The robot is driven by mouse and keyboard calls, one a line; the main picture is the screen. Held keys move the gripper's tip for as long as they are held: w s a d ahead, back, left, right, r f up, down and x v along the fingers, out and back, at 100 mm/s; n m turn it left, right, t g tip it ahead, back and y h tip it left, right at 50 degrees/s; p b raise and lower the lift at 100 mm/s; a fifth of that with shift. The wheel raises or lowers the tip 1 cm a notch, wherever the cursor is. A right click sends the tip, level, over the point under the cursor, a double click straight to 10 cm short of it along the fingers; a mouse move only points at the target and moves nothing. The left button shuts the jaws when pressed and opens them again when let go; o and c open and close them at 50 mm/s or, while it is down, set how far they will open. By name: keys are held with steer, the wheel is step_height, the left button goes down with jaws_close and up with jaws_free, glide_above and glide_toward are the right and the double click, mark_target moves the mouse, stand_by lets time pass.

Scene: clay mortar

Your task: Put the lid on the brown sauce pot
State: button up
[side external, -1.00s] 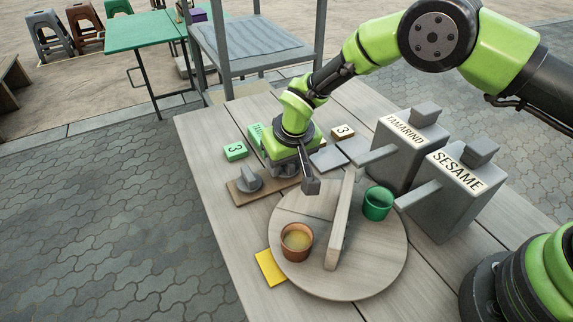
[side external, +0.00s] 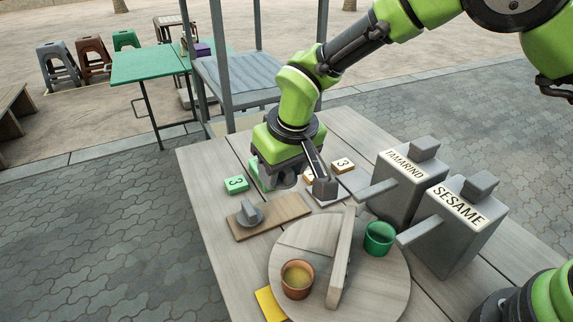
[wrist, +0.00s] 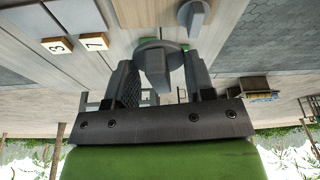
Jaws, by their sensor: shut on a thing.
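The brown sauce pot (side external: 297,279) stands uncovered on the round board, left of the upright divider, with yellowish sauce in it. My gripper (side external: 281,172) is above the table, behind the wooden plank. In the wrist view my gripper (wrist: 160,70) is shut on a grey lid (wrist: 155,62) by its knob. In the side view this lid is mostly hidden under the gripper. A second grey lid (side external: 250,213) with a knob lies on the wooden plank (side external: 283,210); it also shows in the wrist view (wrist: 195,14).
A green pot (side external: 379,238) stands right of the upright divider (side external: 341,258) on the round board (side external: 385,290). The TAMARIND (side external: 402,168) and SESAME (side external: 455,215) dispensers, with protruding arms, stand at right. Number tiles (side external: 343,165) lie behind; a yellow tile (side external: 268,304) lies in front.

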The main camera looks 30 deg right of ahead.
steer(key=s+a+n+y, duration=0.1)
steer(key=s+a+n, duration=0.35)
steer(key=s, duration=0.85)
glide_above(297, 286)
steer(key=shift+n, duration=0.45)
steer(key=shift+f, duration=2.3)
steer(key=shift+f, duration=0.4)
steer(key=o, duration=1.4)
steer(key=shift+r, duration=3.55)
steer(key=shift+r, duration=2.5)
